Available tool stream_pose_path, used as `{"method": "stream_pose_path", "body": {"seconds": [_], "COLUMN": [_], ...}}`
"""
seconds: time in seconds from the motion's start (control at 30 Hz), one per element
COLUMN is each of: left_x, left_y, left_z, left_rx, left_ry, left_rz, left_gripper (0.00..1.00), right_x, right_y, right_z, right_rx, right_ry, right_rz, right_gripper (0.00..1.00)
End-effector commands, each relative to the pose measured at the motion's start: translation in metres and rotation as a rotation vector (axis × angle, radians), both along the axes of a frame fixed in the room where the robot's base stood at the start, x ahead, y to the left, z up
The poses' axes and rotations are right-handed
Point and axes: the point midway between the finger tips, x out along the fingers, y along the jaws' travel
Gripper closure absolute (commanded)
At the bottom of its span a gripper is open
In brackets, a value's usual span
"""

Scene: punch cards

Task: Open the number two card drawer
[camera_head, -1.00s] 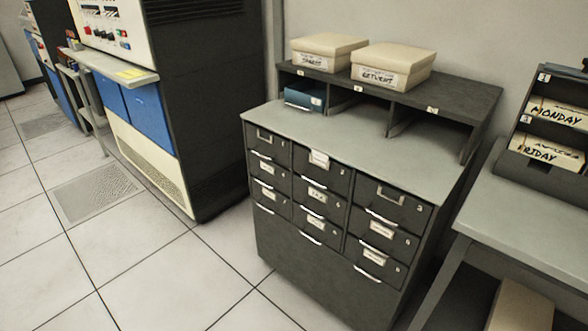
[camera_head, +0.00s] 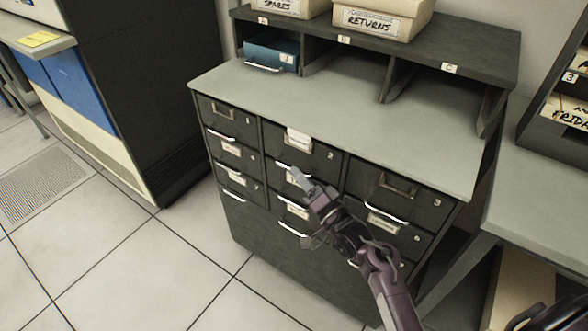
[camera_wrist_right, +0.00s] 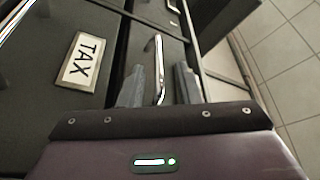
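The number two card drawer (camera_head: 315,153) is the dark top-middle drawer of the cabinet, with a "2" and a white label. It is shut. Its metal handle runs along its lower edge, partly hidden by my right gripper (camera_head: 301,181). In the right wrist view the bright handle (camera_wrist_right: 158,70) stands between the two grey fingers of my right gripper (camera_wrist_right: 160,87). The fingers are apart, one on each side of the handle; I see no firm grip. The TAX label (camera_wrist_right: 82,60) is on the neighbouring drawer. My left gripper is not in view.
The grey cabinet top (camera_head: 300,108) is clear. Behind it is a shelf with a blue drawer (camera_head: 271,50) and a RETURNS box (camera_head: 380,18). A side table (camera_head: 545,190) stands close at right. Open tiled floor (camera_head: 110,250) lies at left.

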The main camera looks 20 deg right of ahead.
Motion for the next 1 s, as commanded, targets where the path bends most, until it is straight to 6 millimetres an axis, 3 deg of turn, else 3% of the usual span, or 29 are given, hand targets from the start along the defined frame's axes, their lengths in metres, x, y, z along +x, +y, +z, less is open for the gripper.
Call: {"method": "stream_pose_path", "body": {"seconds": [0.2, 0.5, 0.73, 1.0], "left_x": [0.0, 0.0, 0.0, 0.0], "left_y": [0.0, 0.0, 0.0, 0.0], "left_z": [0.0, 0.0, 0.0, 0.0], "left_rx": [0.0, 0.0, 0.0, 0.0], "left_ry": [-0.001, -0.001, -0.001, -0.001], "left_rz": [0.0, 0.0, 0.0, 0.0], "left_gripper": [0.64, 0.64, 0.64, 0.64], "right_x": [0.021, 0.024, 0.024, 0.024], "right_y": [0.008, 0.009, 0.008, 0.008], "right_z": [0.005, 0.005, 0.005, 0.005], "right_rx": [-0.001, -0.001, -0.001, -0.001], "right_ry": [0.0, 0.001, 0.001, 0.001], "right_rz": [0.0, 0.0, 0.0, 0.0], "right_gripper": [0.69, 0.69, 0.98, 1.0]}}
